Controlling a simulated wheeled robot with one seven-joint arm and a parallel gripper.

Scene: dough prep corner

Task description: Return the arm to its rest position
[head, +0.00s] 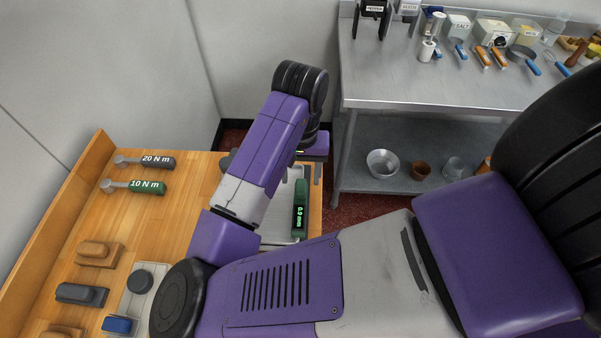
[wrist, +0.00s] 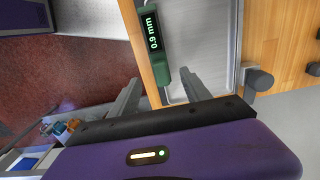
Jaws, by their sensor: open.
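My arm, purple and grey, reaches over the wooden table in the head view and bends down at its far end. My gripper (wrist: 160,92) shows in the wrist view with its two grey fingers wide apart and nothing held between them. It is above the right edge of the wooden table (head: 200,171), by a green gauge (wrist: 153,42) reading 0.9 mm. The gauge also shows in the head view (head: 300,205), lying on a metal tray (wrist: 203,30). In the head view the arm hides most of the gripper.
Torque tools marked 20 N m (head: 158,162) and 10 N m (head: 148,187) lie on the table, with several blocks nearer. A steel bench (head: 420,85) at the back right holds several utensils, with a metal bowl (head: 383,163) on its lower shelf. Red floor lies between.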

